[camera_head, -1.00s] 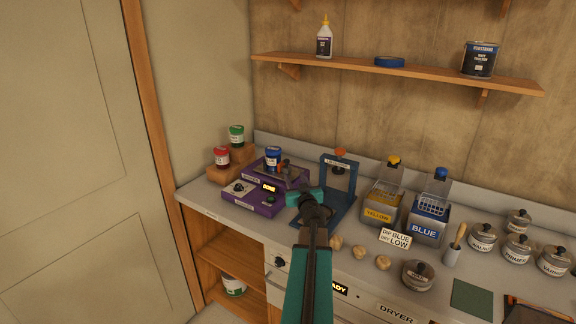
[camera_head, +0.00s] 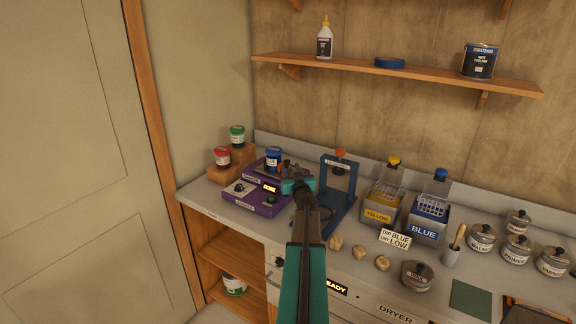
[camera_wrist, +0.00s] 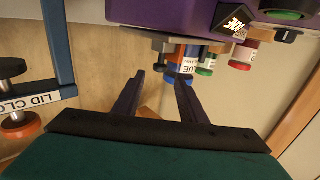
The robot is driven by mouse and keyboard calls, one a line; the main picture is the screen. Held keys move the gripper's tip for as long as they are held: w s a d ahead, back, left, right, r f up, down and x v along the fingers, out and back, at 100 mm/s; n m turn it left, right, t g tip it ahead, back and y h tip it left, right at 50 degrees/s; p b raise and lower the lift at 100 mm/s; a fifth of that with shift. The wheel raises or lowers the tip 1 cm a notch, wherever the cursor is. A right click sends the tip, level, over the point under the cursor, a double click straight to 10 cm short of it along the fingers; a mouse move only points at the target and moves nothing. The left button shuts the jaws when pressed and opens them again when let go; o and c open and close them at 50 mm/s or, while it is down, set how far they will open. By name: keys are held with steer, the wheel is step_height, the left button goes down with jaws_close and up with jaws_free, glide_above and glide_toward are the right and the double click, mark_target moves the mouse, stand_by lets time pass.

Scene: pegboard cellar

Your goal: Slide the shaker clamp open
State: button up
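The purple shaker (camera_head: 251,200) stands at the left of the counter, and its small display reads DONE. A blue-labelled jar (camera_head: 273,158) stands on its rear platform, with an orange part beside it. The dark clamp piece (camera_head: 289,166) is next to the jar, partly hidden by my gripper. In the wrist view, which is upside down, the blue jar (camera_wrist: 187,64) and the dark clamp parts (camera_wrist: 164,47) are beyond the fingertips. My gripper (camera_wrist: 158,82) is open with nothing between its fingers. It appears short of the clamp; contact is not visible.
The blue lid-closer press (camera_head: 340,178) stands close to the right of my gripper. Red (camera_head: 222,157) and green (camera_head: 237,136) jars sit on wooden steps at the left. Yellow (camera_head: 381,205) and blue (camera_head: 427,218) dip tanks are farther right. Several round knobs lie along the front.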

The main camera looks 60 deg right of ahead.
mark_target(288, 162)
steer(key=shift+p+x, duration=0.3)
steer(key=shift+x, duration=2.1)
jaws_close()
